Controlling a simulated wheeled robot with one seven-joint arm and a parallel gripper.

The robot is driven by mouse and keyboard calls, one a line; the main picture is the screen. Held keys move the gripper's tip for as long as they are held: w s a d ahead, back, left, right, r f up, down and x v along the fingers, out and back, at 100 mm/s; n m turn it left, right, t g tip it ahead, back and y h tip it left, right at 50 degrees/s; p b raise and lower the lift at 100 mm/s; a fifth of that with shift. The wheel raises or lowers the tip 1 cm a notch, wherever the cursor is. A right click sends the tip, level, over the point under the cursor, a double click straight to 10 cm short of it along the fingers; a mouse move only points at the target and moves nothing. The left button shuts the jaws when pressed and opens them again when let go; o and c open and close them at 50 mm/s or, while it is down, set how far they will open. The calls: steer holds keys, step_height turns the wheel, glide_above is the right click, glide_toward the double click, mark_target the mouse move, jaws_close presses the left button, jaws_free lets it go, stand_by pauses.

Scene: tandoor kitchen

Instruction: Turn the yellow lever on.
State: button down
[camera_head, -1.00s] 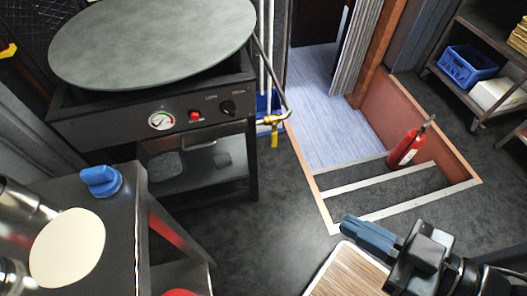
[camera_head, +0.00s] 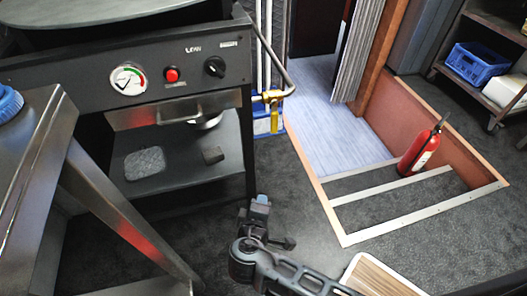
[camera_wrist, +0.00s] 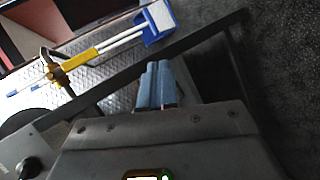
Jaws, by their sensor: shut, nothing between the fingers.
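The yellow lever (camera_head: 275,121) hangs down from a brass valve (camera_head: 271,97) on the pipe at the right side of the griddle stand. In the wrist view the lever (camera_wrist: 84,57) shows at the upper left, joined to the valve (camera_wrist: 57,75). My gripper (camera_head: 260,201) is below the lever and slightly left of it in the head view, apart from it. In the wrist view its blue fingers (camera_wrist: 156,84) are together and empty, to the right of and below the lever.
The griddle stand (camera_head: 120,50) has a gauge, a red button and a black knob. A blue dustpan (camera_wrist: 157,24) is near the lever. A metal table (camera_head: 40,150) stands at left. A red fire extinguisher (camera_head: 419,153) stands at right.

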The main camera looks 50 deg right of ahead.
mark_target(271, 131)
steer(key=w+d+r+m+g+h+b, duration=0.1)
steer(key=w+d+r+h+b, duration=0.1)
steer(key=w, duration=0.3)
steer(key=w+d+r+m+g+h+b, duration=0.1)
steer(key=w+d+r+g+h+b, duration=0.1)
steer(key=w+h, duration=0.3)
steer(key=shift+d+r+m+b, duration=0.4)
steer(key=shift+d+r+b, duration=0.3)
steer(key=shift+r, duration=0.15)
steer(key=w+d+b, duration=0.2)
steer(key=d, duration=0.7)
steer(key=shift+d, duration=0.4)
steer(key=shift+s+f+h, duration=0.1)
steer(key=shift+f+h, duration=0.05)
steer(key=shift+h, duration=0.15)
steer(key=shift+s+d+n, duration=0.1)
steer(key=shift+d+n, duration=0.15)
steer(key=shift+n, duration=0.05)
